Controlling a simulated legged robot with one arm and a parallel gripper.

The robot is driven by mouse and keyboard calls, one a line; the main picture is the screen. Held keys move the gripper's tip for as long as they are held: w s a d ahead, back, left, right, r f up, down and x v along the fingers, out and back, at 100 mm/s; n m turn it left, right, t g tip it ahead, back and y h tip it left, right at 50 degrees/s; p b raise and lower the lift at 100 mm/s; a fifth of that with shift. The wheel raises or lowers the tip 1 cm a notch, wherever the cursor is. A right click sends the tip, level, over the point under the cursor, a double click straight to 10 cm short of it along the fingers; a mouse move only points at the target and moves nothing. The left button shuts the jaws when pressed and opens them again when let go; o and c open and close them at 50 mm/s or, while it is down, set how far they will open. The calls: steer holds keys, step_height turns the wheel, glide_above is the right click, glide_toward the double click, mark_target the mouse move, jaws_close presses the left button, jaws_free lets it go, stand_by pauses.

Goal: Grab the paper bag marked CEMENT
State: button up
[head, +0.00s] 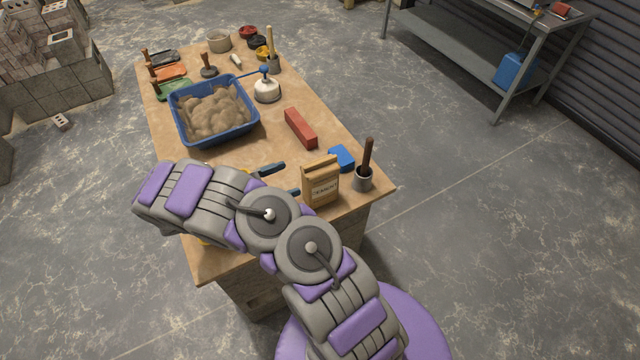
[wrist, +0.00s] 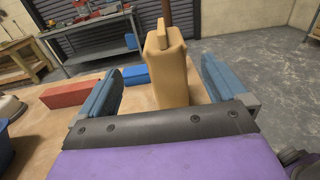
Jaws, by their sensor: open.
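The tan paper bag marked CEMENT (head: 321,184) stands upright near the front right of the wooden table in the head view. In the wrist view the bag (wrist: 166,66) stands ahead of my gripper (wrist: 162,88), between the two blue fingers and nearer the right one. The fingers are wide apart, and the bag's lower part is hidden behind the gripper's dark front edge. I cannot tell whether a finger touches the bag. In the head view my arm hides part of the table's front, and blue finger parts show just left of the bag.
A pot with a dark handle (head: 363,178) stands close right of the bag. A blue block (head: 342,157) and a red brick (head: 300,128) lie behind it. A blue tub of mortar (head: 256,128) and several tools fill the table's far half. Bare tabletop (head: 345,212) lies in front.

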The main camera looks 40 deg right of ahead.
mark_target(313, 169)
steer(key=x, duration=0.4)
steer(key=shift+f, duration=0.1)
steer(key=shift+s+d+b, duration=0.1)
steer(key=shift+d+b, duration=0.15)
steer(key=shift+b, duration=0.1)
steer(key=shift+s+a+r, duration=0.15)
steer(key=shift+a+r, duration=0.05)
steer(key=shift+a, duration=0.15)
steer(key=shift+s+d, duration=0.15)
steer(key=shift+d, duration=0.15)
steer(key=x, duration=0.2)
steer(key=b+x, duration=0.1)
steer(key=x, duration=0.3)
steer(key=shift+d+f+b, duration=0.1)
steer(key=shift+f+b, duration=0.2)
steer(key=shift+a+r, duration=0.15)
steer(key=shift+a, duration=0.45)
steer(key=shift+c, duration=0.4)
steer(key=shift+a, duration=0.3)
steer(key=c, duration=0.3)
steer(key=shift+d, duration=0.55)
steer(key=c, duration=0.6)
steer(key=shift+a, duration=0.1)
jaws_close()
